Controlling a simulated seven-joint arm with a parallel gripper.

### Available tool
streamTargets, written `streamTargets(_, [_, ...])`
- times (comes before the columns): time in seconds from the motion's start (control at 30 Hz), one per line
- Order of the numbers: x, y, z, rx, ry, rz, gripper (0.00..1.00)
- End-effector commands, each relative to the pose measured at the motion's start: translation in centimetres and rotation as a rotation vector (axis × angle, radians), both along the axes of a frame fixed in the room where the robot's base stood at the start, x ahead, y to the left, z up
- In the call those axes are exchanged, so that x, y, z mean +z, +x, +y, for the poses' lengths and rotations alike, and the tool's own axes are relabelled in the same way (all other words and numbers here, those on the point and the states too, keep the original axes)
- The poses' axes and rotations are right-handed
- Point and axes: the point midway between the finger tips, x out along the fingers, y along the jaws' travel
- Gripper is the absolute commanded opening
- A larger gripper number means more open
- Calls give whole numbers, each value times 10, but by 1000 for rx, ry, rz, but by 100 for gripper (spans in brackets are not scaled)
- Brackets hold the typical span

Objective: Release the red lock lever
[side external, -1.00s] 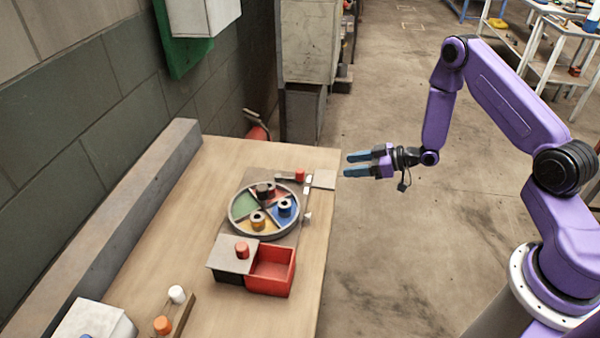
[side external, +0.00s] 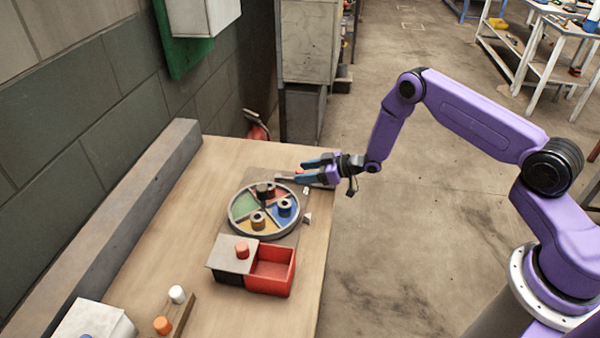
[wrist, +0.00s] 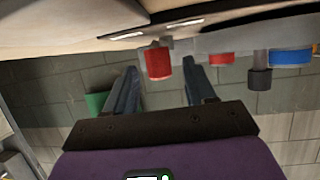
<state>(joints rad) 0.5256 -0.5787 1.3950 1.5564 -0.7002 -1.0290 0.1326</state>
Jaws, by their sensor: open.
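The red knob of the lock lever (wrist: 157,62) shows in the wrist view between my two fingers, nearer the left one, with gaps visible on both sides. My gripper (side external: 302,172) is open at the far right corner of the board beside the round tray. In the side view its fingers reach left over the lever's place and hide the red knob. The lever's grey bar (side external: 284,178) shows only in part just left of the fingers. Whether a finger touches the knob cannot be told.
A round tray (side external: 232,223) with coloured sectors holds several knobs. In front stand a red open box (side external: 281,287) and a grey lid (side external: 222,260) with an orange-red knob (side external: 242,250). A long grey beam (side external: 110,225) runs along the wall. The table's right front is clear.

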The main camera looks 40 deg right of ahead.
Motion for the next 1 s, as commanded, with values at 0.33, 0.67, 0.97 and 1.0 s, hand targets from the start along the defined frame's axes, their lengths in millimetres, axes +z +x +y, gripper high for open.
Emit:
streamTargets(0.33, [-9,16,13,0,0,0,55])
streamTargets(0.67, [-9,17,14,-1,0,0,38])
streamTargets(0.97, [-9,16,14,-5,1,1,0])
streamTargets(1.0, [-9,16,15,-12,2,2,0])
